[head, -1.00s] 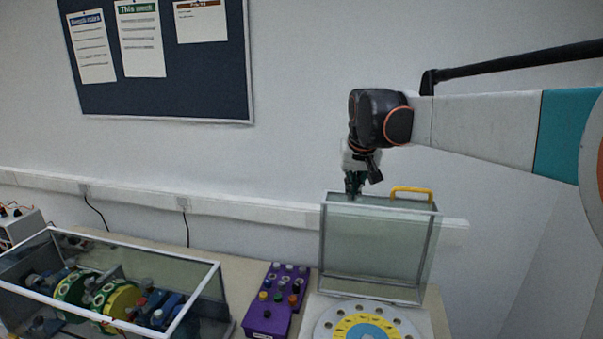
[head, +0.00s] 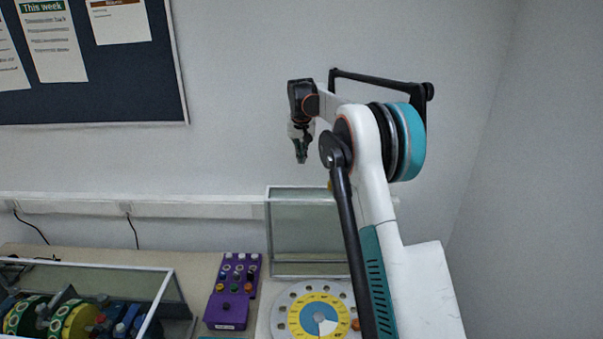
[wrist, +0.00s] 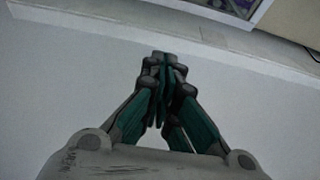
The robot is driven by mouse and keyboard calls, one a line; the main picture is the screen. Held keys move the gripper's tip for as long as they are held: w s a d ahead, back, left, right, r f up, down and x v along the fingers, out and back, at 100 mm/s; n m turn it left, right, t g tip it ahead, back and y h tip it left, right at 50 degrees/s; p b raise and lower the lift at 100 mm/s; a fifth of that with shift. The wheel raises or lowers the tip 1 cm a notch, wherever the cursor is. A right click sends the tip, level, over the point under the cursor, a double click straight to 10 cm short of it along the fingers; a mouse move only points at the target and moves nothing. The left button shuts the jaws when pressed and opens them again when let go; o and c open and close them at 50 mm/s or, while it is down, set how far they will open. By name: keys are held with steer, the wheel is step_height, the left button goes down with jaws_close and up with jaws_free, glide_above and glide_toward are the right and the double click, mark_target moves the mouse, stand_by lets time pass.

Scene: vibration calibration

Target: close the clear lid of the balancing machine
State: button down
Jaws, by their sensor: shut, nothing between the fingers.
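The clear lid (head: 300,228) of the balancing machine stands upright, open, behind the round dial-like disc (head: 318,312) in the head view. The disc is white, yellow and blue with holes around its rim. My arm hides the lid's right part, and only a bit of its yellow handle (head: 331,186) shows at the top edge. My gripper (head: 301,160) is above the lid's top edge, pointing down and apart from it. In the wrist view my gripper (wrist: 163,58) is shut and empty, with wall behind it.
A purple control box (head: 229,308) with coloured knobs stands left of the disc. A white-framed glass case (head: 165,290) with machine parts inside is at the lower left. A white trunking rail (head: 170,206) runs along the wall behind.

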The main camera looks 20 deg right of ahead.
step_height(320, 180, down, 9)
steer(key=p, duration=0.2)
steer(key=shift+s+a+f, duration=0.2)
steer(key=shift+s, duration=0.25)
stand_by(0.6)
